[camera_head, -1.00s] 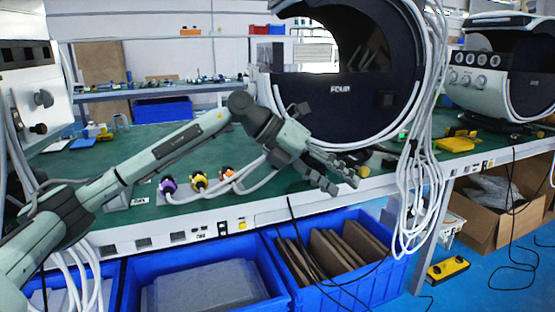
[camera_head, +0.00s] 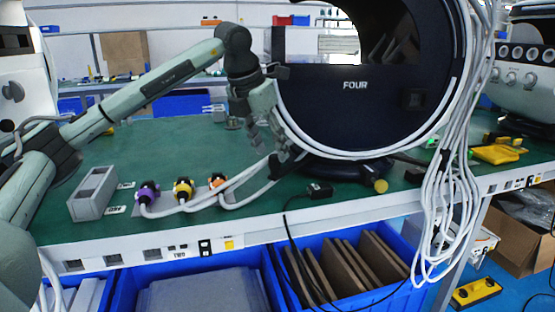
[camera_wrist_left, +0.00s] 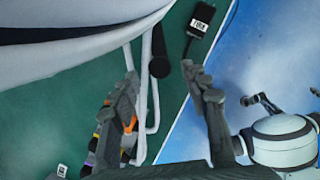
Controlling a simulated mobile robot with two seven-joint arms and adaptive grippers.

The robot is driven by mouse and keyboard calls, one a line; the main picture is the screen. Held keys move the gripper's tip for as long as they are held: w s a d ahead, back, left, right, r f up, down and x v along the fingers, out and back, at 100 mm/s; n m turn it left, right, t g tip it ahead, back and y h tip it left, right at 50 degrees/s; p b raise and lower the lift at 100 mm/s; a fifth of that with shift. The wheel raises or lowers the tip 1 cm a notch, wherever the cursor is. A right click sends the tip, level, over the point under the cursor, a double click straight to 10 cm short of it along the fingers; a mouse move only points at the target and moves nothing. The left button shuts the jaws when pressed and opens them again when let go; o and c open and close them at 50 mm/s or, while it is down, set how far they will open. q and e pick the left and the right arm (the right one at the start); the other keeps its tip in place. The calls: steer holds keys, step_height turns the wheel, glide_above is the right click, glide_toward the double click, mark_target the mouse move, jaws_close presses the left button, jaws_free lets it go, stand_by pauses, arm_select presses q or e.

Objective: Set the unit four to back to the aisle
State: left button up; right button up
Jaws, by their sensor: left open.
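Unit four (camera_head: 380,110) is a large dark round machine with a white rim and the label FOUR on its front. It stands on a dark base (camera_head: 345,170) on the green bench, its label facing me. My left gripper (camera_head: 270,145) is open and points down at the unit's lower left edge. In the left wrist view, the left gripper (camera_wrist_left: 165,85) has empty space between its fingers, with white cables and a short black cylinder (camera_wrist_left: 160,68) beyond. The unit's pale curved underside (camera_wrist_left: 70,50) fills the upper left there. I cannot tell whether a finger touches the unit. My right gripper is out of view.
Purple (camera_head: 147,192), yellow (camera_head: 183,188) and orange (camera_head: 217,182) plugs with white cables lie left of the gripper, by a grey box (camera_head: 93,193). A small black box (camera_head: 318,190) sits near the bench edge. White cables (camera_head: 455,160) hang right of the unit.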

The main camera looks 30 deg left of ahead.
mark_target(274, 156)
arm_select(q)
steer(key=shift+x, duration=2.25)
steer(key=shift+c, duration=0.5)
jaws_close()
